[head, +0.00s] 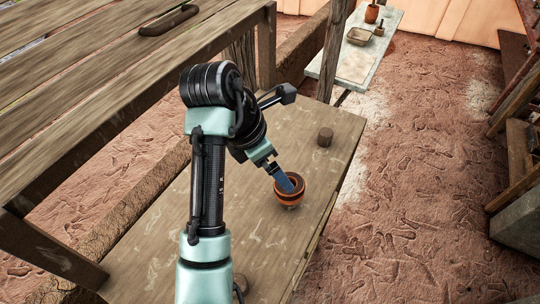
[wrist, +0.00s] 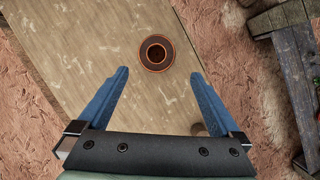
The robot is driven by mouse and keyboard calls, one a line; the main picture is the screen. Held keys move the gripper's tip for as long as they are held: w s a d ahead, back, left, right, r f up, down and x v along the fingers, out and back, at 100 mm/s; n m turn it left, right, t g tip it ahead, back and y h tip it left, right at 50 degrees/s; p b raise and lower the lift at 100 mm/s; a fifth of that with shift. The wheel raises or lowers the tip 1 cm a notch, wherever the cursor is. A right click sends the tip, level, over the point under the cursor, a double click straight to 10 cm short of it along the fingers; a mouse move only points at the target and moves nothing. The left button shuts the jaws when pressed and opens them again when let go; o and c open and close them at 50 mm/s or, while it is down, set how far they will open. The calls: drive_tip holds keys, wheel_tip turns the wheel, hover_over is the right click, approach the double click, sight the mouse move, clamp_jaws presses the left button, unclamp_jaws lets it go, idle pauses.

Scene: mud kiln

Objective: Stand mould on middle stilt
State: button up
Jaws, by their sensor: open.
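The mould (head: 289,188), a round orange-brown cup with dark bands, stands upright on the wooden table (head: 262,240). A narrower foot shows below it; it may be the middle stilt, but I cannot tell clearly. From above, in the wrist view, the mould (wrist: 157,53) is a dark disc with orange rings. One short brown stilt (head: 325,137) stands apart, farther back. Another dark stub (head: 240,283) is partly hidden by my arm at the front. My gripper (head: 284,182) is open, blue fingers tilted down by the mould. In the wrist view the mould lies just beyond the fingertips (wrist: 160,72), between their lines.
A slatted wooden bench (head: 90,70) runs along the left, with a dark rod-like thing (head: 168,20) on it. A pale slab (head: 354,66) at the back bears a tray (head: 359,36) and a pot (head: 372,13). Wooden shelving stands at the right. The earth floor (head: 410,190) between is clear.

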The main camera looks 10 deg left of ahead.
drive_tip(key=shift+v, duration=1.1)
drive_tip(key=shift+d, duration=0.1)
drive_tip(key=w+d+r+m+t, duration=0.25)
drive_tip(key=r+m+t, duration=0.2)
drive_tip(key=r, duration=0.35)
drive_tip(key=w+d+r+m+t, duration=0.25)
drive_tip(key=r+m+t, duration=0.2)
drive_tip(key=r, duration=0.25)
drive_tip(key=w+d+r+m+t, duration=0.1)
drive_tip(key=w+r+m+t, duration=0.3)
drive_tip(key=r, duration=0.4)
drive_tip(key=s+a+r+m+t+y, duration=0.1)
drive_tip(key=s+r+m+t+y, duration=0.1)
drive_tip(key=s+r+m+t, duration=0.4)
drive_tip(key=s+r+m+t+y, duration=0.2)
drive_tip(key=s+r+m+t, duration=0.3)
drive_tip(key=s+r, duration=0.8)
wheel_tip(320, 180, up, 4)
drive_tip(key=shift+a+f+m+t, duration=0.1)
drive_tip(key=shift+a+m+t, duration=0.3)
drive_tip(key=shift+t, duration=0.1)
drive_tip(key=shift+s, duration=0.1)
